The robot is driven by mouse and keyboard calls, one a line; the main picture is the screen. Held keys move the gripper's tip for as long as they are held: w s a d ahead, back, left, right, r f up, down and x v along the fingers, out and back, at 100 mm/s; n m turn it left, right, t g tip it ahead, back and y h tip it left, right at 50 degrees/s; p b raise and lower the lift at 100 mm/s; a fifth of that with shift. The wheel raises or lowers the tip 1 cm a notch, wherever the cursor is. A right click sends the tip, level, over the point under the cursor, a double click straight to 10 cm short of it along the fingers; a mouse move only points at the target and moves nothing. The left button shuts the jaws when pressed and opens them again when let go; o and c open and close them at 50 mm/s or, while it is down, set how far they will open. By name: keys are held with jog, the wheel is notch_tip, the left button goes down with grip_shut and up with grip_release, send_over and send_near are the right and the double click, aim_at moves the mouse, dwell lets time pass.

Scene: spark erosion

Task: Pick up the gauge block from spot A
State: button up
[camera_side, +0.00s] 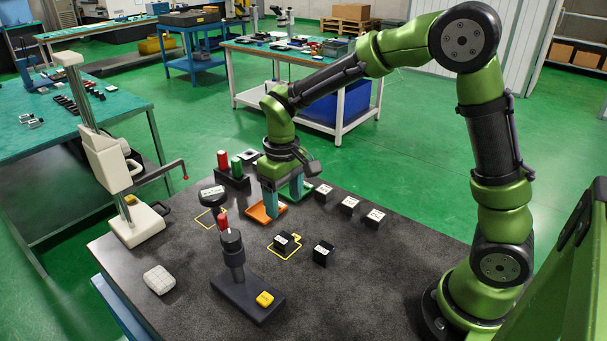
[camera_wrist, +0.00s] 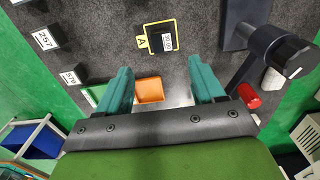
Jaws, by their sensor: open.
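The gauge block (camera_wrist: 163,38) is a small black block with a white number label. It stands inside a yellow outline marked A (camera_wrist: 141,42) on the dark table. In the side view the block (camera_side: 283,242) and its yellow outline show in front of my gripper. My gripper (camera_side: 283,196) points down with its teal fingers apart and nothing between them, above the area of the orange tray (camera_side: 259,215). In the wrist view the fingertips (camera_wrist: 160,66) are spread, and the block lies beyond them, near the top of the picture.
More black blocks (camera_side: 349,205) stand to the right, and one (camera_side: 323,253) is close to spot A. A dark stand (camera_side: 233,258) with a red top is at the front left. A green tray (camera_wrist: 95,95) is beside the orange one.

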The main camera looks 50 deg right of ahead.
aim_at(285, 239)
notch_tip(285, 239, down, 11)
jog(key=shift+s+a+r, duration=0.1)
jog(key=shift+a+r, duration=0.05)
dwell(0.4)
jog(key=shift+c, duration=0.5)
grip_shut()
